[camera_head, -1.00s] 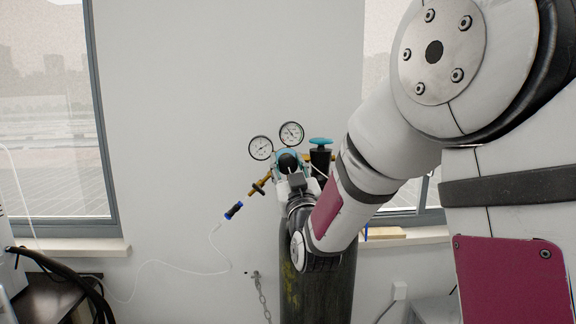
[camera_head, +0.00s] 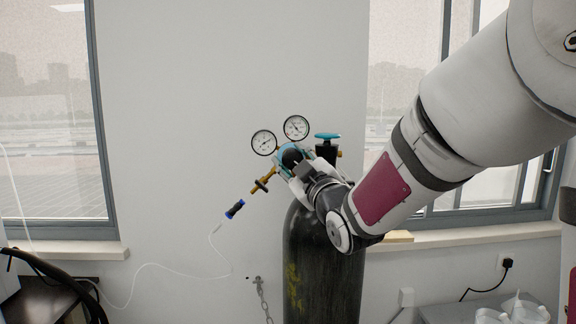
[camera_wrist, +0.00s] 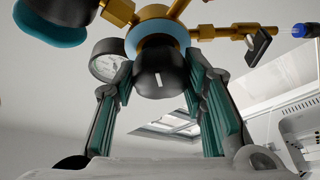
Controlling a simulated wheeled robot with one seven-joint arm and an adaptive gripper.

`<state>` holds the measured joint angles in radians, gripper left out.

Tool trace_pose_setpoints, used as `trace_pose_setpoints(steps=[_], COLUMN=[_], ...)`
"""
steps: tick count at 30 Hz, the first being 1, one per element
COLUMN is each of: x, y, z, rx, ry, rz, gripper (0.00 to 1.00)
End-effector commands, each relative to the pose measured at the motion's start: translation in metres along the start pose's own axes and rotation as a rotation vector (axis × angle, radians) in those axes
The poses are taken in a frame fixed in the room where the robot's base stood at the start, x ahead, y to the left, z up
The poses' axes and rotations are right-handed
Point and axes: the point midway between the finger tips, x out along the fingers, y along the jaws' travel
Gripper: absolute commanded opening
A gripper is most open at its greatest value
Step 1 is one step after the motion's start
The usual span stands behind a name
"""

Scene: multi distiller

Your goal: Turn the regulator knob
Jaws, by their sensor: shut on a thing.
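The regulator knob (camera_wrist: 160,72) is black and round with a short white mark on its face, in the wrist view. In the head view the regulator knob (camera_head: 290,155) is a dark round end below the gauges, partly hidden by my gripper (camera_head: 297,172). In the wrist view the teal-padded fingers of my gripper (camera_wrist: 161,88) are on both sides of the knob, shut on it. The white mark leans slightly off upright. A blue collar and brass body sit behind the knob.
Two round gauges (camera_head: 264,142) sit above the regulator. A teal valve handle (camera_head: 327,136) is close on the right. The dark gas cylinder (camera_head: 310,270) stands below. A brass outlet (camera_head: 262,185) and blue hose connector (camera_head: 235,209) are at left, near bare wall.

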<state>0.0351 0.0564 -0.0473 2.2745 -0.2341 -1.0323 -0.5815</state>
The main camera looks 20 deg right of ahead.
Motion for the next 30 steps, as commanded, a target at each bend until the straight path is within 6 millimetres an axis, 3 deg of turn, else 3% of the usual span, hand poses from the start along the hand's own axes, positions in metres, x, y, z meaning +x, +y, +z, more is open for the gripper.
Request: trace_pose_setpoints(steps=[10, 25, 26, 28, 30], x=[0.0002, 0.0001, 0.0001, 0.0001, 0.0001], y=[-0.0014, -0.0019, -0.002, -0.0018, -0.0015], z=[-0.0002, -0.0001, -0.0001, -0.0001, -0.0001], rx=[-0.123, -0.139, -0.138, -0.138, -0.138], ry=[-0.008, -0.011, -0.011, -0.011, -0.011], rz=[-0.054, -0.063, -0.063, -0.063, -0.062], gripper=[0.11, 0.11, 0.43, 0.59, 0.59])
